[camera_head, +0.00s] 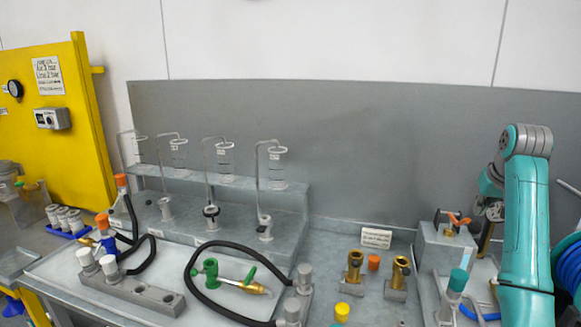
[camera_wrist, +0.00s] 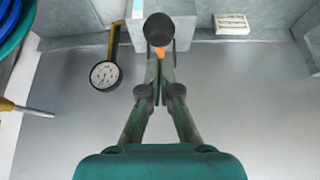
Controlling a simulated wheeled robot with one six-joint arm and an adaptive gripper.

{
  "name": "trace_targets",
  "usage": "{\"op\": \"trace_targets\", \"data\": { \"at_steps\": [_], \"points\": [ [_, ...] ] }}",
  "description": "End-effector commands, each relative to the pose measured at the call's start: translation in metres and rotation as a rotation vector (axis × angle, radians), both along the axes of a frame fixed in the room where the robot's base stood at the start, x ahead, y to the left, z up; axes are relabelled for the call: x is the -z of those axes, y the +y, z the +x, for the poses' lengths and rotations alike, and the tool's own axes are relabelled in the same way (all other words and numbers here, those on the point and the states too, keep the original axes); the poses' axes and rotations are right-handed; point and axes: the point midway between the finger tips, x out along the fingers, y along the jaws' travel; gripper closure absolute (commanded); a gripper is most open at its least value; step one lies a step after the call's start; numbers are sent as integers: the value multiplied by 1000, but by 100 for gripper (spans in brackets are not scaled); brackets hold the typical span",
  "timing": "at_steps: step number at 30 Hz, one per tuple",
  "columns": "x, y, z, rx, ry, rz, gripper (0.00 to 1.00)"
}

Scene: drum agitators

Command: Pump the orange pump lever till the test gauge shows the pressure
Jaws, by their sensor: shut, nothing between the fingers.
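The orange pump lever (camera_head: 460,219) stands on top of a grey block (camera_head: 445,245) at the right in the head view. In the wrist view a dark round knob (camera_wrist: 158,30) with a bit of orange (camera_wrist: 160,52) below it shows just beyond my fingertips. My gripper (camera_wrist: 160,64) is shut and empty, its tips close to the orange part; I cannot tell whether they touch. The test gauge (camera_wrist: 105,75), a round white dial with a dark rim, hangs beside the block in the wrist view. Its reading is too small to make out.
A small white label (camera_head: 376,238) stands left of the block. Brass fittings (camera_head: 354,270) and an orange cap (camera_head: 374,262) are on the bench. A blue hose coil (camera_head: 568,265) is at the far right. A black hose (camera_head: 205,292) loops around a green valve at centre.

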Motion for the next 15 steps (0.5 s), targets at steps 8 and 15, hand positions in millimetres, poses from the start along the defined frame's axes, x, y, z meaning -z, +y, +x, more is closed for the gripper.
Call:
{"op": "trace_targets", "data": {
  "at_steps": [8, 15],
  "points": [
    [3, 0, 0, 0, 1, 0, 100],
    [15, 0, -1, 0, 1, 0, 100]
  ]
}}
